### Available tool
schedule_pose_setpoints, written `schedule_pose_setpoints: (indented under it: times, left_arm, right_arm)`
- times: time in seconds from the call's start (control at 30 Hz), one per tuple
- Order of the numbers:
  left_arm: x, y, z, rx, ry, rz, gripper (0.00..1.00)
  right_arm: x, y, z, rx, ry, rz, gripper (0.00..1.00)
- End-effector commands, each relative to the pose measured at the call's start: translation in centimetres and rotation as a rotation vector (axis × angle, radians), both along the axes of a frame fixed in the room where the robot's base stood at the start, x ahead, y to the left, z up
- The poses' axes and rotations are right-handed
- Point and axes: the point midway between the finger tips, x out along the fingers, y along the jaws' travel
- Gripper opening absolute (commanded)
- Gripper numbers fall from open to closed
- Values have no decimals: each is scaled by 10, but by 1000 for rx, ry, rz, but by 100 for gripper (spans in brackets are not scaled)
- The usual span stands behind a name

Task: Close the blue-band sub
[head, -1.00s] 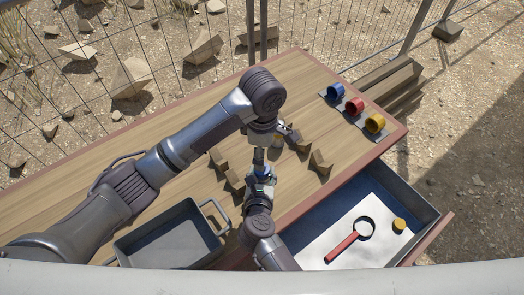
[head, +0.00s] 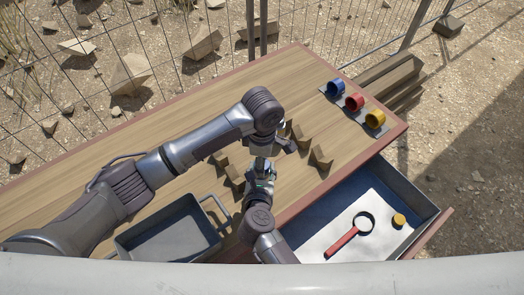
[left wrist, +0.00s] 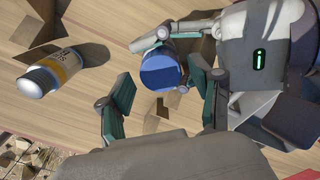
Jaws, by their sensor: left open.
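In the left wrist view a blue round piece (left wrist: 160,72), seen nearly end-on, appears to be the blue-band sub. My right gripper (left wrist: 182,62) appears closed on it from the right. My left gripper (left wrist: 160,92) is open, its two teal-padded fingers apart on either side of the blue piece; I cannot tell whether they touch it. In the head view my left gripper (head: 262,150) points down just above my right gripper (head: 262,171). The blue piece is hidden there between them.
A yellow-banded cylinder (left wrist: 48,75) is on the table to the left in the wrist view. Blue (head: 335,87), red (head: 354,102) and yellow (head: 375,119) cups stand at the back right. Wooden blocks (head: 320,158), a grey tray (head: 122,246) and an open drawer (head: 432,205) are nearby.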

Motion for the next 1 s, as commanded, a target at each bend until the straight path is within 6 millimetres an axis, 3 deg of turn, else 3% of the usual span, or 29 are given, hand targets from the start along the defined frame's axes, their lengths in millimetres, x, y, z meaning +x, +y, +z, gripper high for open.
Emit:
schedule_pose_setpoints:
  times: [0.17, 0.43, 0.8, 1.0]
  left_arm:
    - [0, 0, -11, 0, 0, 0, 65]
    - [0, 0, -12, 0, 0, 0, 65]
    - [0, 0, -11, 0, -1, 0, 5]
    - [0, 0, -11, -1, -1, -110, 2]
  right_arm:
    - [1, 0, 1, 1, -3, 1, 0]
    - [1, 0, 1, 1, -3, 1, 0]
    - [0, 0, 1, 1, -3, 1, 0]
    - [0, 0, 1, 0, -2, 1, 0]
